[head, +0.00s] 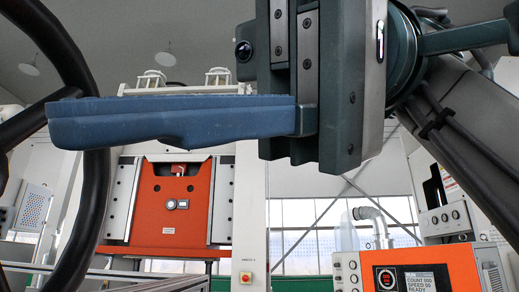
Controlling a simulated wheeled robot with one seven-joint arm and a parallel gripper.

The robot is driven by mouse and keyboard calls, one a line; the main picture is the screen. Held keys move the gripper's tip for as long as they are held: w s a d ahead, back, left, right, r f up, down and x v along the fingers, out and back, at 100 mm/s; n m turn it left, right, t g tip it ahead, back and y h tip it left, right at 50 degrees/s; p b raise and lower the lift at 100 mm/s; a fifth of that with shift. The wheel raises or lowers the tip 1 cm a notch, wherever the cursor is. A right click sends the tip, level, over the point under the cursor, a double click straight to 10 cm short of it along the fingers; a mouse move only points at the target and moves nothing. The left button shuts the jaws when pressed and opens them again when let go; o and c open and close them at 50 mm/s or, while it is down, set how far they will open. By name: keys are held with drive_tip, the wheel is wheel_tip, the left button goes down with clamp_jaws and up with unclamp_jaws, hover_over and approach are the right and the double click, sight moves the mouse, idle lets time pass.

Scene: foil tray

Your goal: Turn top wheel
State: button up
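A large black wheel (97,190) stands at the left in the head view, partly cut off by the left edge. Its thick rim curves from the top left down to the bottom, and a spoke runs in towards the left edge. My gripper (62,124) reaches in from the right, its long blue finger pointing left. The finger crosses in front of the right part of the rim and hides it there. I cannot tell whether it touches the rim. Only one finger shows clearly, so the gap between the fingers is hidden.
An orange machine panel (157,222) with a small switch box stands behind, between white posts. An orange and white control cabinet (437,268) with a display stands at the lower right.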

drive_tip(key=shift+p+v, duration=1.2)
drive_tip(key=shift+v, duration=1)
drive_tip(key=shift+w, duration=0.1)
